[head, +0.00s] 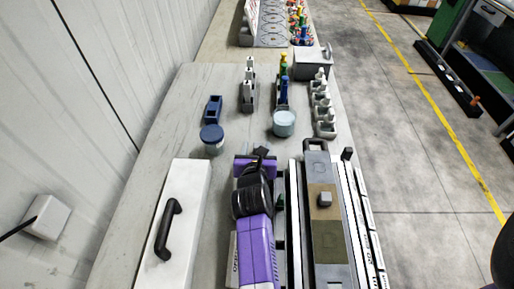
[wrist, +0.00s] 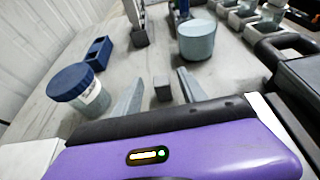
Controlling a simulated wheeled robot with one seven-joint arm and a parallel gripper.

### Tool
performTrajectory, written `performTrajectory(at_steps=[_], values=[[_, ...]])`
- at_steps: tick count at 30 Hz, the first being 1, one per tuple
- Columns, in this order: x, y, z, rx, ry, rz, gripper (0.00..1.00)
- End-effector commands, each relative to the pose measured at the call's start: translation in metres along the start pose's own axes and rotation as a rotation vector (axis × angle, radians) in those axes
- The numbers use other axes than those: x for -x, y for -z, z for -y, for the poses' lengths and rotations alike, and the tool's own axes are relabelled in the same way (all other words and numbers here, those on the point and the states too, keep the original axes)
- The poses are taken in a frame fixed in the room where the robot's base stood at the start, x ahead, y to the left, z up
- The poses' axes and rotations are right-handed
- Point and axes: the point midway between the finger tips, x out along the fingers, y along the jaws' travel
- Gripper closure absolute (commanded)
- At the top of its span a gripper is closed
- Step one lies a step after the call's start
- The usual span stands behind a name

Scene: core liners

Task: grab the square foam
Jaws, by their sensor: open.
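A small dark grey square block (wrist: 162,89), which looks like the square foam, lies on the table between my fingers in the wrist view. My gripper (wrist: 161,77) is open, with one grey finger on each side of the block and gaps between. In the head view my gripper (head: 262,150) is at the far end of my purple and black arm, low over the table, and mostly hides the block.
A blue-lidded jar (head: 212,138) and blue holder (head: 213,109) stand left of my gripper; a pale teal jar (head: 284,123) stands beyond it. A white case (head: 187,205) lies at left. A long grey unit (head: 322,165) with a small grey cube (head: 325,199) is at right.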

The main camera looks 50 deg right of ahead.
Motion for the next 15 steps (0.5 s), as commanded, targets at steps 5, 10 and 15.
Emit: performTrajectory(at_steps=[5,10,15], values=[[-0.024,0.000,0.001,-0.001,0.002,-0.001,0.51],[-0.036,0.000,0.001,-0.001,0.000,0.000,0.51],[-0.038,0.000,0.000,0.000,-0.001,0.000,0.51]])
